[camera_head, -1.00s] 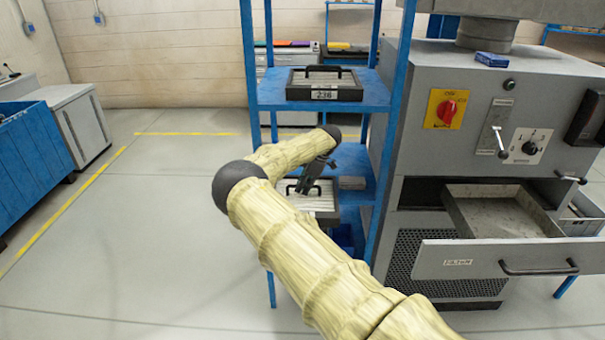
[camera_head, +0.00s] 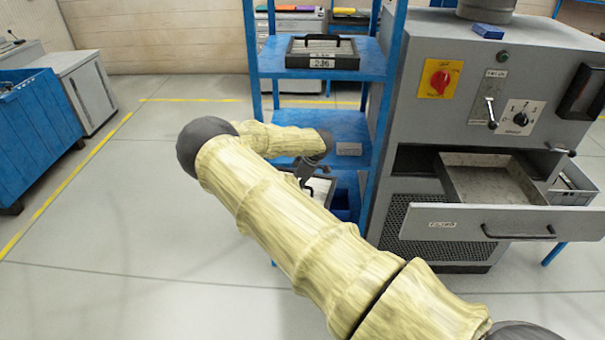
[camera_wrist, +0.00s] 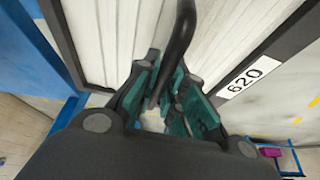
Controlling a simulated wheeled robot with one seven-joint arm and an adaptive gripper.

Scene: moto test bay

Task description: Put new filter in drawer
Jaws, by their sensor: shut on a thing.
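A filter with a white pleated face, dark frame and black handle hangs from my gripper (camera_head: 308,176). In the wrist view my gripper (camera_wrist: 168,85) has its green-lined fingers shut around the handle (camera_wrist: 180,35); the filter's pleated face (camera_wrist: 115,35) and a "620" label (camera_wrist: 249,77) show beside it. In the head view most of this filter (camera_head: 321,189) is hidden behind my arm, at the blue rack's lower part. Whether it touches a shelf cannot be told. The grey machine's drawer (camera_head: 470,222) is pulled out at the right, its tray empty where visible.
Another filter (camera_head: 321,53), labelled 236, lies on the blue rack's (camera_head: 270,62) upper shelf. A rack post stands between my gripper and the grey machine (camera_head: 420,100). A blue bin (camera_head: 35,130) stands far left. The floor (camera_head: 110,220) on the left is clear.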

